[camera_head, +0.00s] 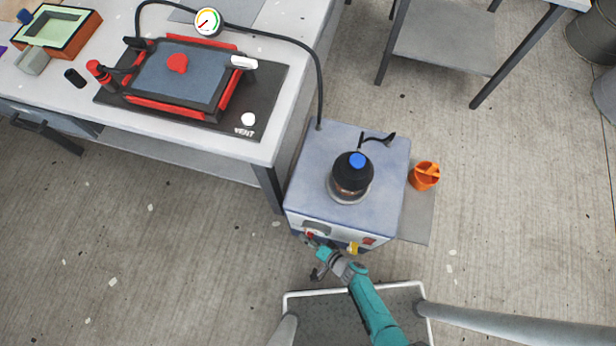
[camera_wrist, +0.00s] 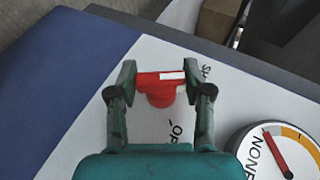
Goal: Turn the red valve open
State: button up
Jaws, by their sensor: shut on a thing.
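The red valve (camera_wrist: 160,93) is on the pale front panel of the blue-grey pump box (camera_head: 298,200). In the wrist view its bar handle lies crosswise, with a white mark on its right half, on the side of the partly seen "SH" lettering. Partly hidden "OP" lettering is below the handle. My gripper (camera_wrist: 161,80) is shut on the handle, one finger at each end. In the head view my gripper (camera_head: 317,248) is at the left of the box's front, and the valve shows as a small red spot (camera_head: 310,235) there.
A gauge (camera_wrist: 285,152) with a red needle is right of the valve. A yellow part (camera_head: 353,247) and a red switch (camera_head: 369,240) are farther right on the panel. An orange bucket (camera_head: 424,176) stands beside the box. A workbench (camera_head: 265,140) is to the left.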

jog(key=shift+o, duration=0.2)
jog(key=shift+s+d+f+m+t+y, duration=0.1)
jog(key=shift+s+f+m+t+y, duration=0.2)
jog(key=shift+y, duration=0.5)
jog(key=shift+w+d+r+t+y, duration=0.1)
jog(key=shift+r+t+y, duration=0.05)
jog(key=shift+t+y, duration=0.2)
jog(key=shift+c, duration=0.2)
jog(key=o, duration=1.1)
jog(key=shift+o, duration=0.4)
jog(key=shift+w+r, duration=0.1)
jog(key=v, duration=1.2)
dwell(0.3)
